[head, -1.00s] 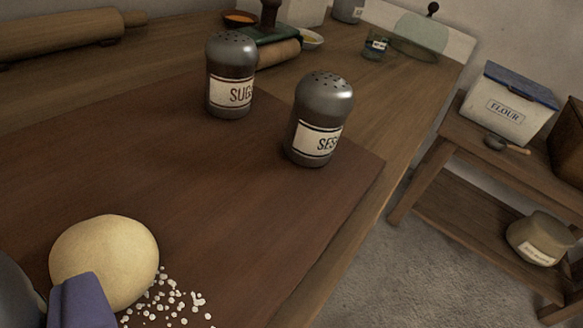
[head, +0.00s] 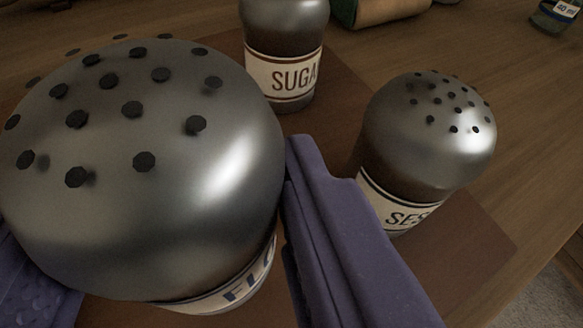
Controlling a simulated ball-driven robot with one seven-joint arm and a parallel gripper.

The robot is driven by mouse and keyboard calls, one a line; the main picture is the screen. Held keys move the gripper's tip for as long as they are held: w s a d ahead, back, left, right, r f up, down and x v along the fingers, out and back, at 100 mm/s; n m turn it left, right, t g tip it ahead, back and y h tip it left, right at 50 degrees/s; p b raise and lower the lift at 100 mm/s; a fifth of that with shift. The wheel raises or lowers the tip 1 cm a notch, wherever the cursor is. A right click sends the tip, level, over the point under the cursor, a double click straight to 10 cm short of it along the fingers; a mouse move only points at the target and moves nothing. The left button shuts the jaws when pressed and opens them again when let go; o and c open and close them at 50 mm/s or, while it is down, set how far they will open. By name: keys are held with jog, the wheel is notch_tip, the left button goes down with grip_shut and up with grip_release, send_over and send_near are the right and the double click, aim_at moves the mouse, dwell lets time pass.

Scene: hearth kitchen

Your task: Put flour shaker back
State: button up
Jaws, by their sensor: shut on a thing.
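The flour shaker (head: 150,190) fills the left of the head view, a grey metal shaker with a domed, holed top. Part of its label shows the letters "FLO". My gripper (head: 165,235) is shut on it, with one purple finger on its right side and part of the other at the lower left. The shaker looks upright. Its base and the surface beneath it are hidden.
The sugar shaker (head: 285,60) stands behind on the brown board (head: 470,245). The sesame shaker (head: 430,135), labelled "SES", stands close to the right of my right finger. Bare wooden counter (head: 530,130) shows beyond.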

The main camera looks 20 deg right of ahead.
aim_at(223, 305)
jog(key=shift+w+d, duration=0.3)
jog(key=shift+d, duration=0.05)
jog(key=shift+f+b, duration=1.1)
jog(key=shift+f, duration=0.9)
jog(key=o, duration=1.2)
jog(key=shift+r, duration=0.1)
jog(key=shift+o, duration=0.2)
jog(key=shift+r, duration=0.1)
